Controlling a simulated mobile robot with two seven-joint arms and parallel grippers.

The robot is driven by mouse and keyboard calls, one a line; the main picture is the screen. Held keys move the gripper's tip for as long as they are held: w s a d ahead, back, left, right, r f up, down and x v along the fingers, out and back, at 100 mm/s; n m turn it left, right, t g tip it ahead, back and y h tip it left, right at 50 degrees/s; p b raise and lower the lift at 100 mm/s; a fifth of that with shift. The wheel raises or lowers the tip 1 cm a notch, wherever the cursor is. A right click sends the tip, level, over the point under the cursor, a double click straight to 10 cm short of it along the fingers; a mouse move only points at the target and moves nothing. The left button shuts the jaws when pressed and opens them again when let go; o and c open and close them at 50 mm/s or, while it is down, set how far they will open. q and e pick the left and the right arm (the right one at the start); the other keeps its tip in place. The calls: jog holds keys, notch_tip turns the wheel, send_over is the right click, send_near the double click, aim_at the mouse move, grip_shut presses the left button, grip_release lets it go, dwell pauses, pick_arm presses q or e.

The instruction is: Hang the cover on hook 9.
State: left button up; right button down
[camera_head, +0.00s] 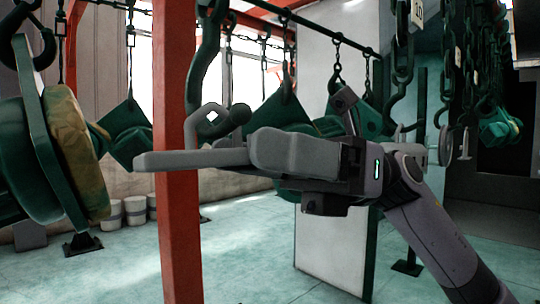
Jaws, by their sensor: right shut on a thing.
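My right gripper (325,180) comes in from the right, shut on a grey flat piece (192,159) that looks like the cover, seen nearly edge-on. The piece is held level, with a thick block at its right end. A grey eye with a small hole (203,117) shows just above the piece. It overlaps the bend of a large dark hook (207,62); I cannot tell whether the hook passes through it. No number is readable on this hook. My left gripper is out of view.
A red post (178,230) stands close behind the held piece. A large green wheel-like part (30,150) with a worn yellow rim hangs at left. Chains, hooks and green blocks (500,127) hang at right, near a tag (418,12). White buckets (135,210) stand behind.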

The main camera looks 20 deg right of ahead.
jog(key=shift+w, duration=0.15)
jog(key=shift+w+f, duration=0.1)
dwell(0.6)
jog(key=shift+f+b, duration=0.35)
jog(key=shift+b, duration=0.15)
dwell(0.4)
jog(key=shift+c, duration=0.7)
grip_release()
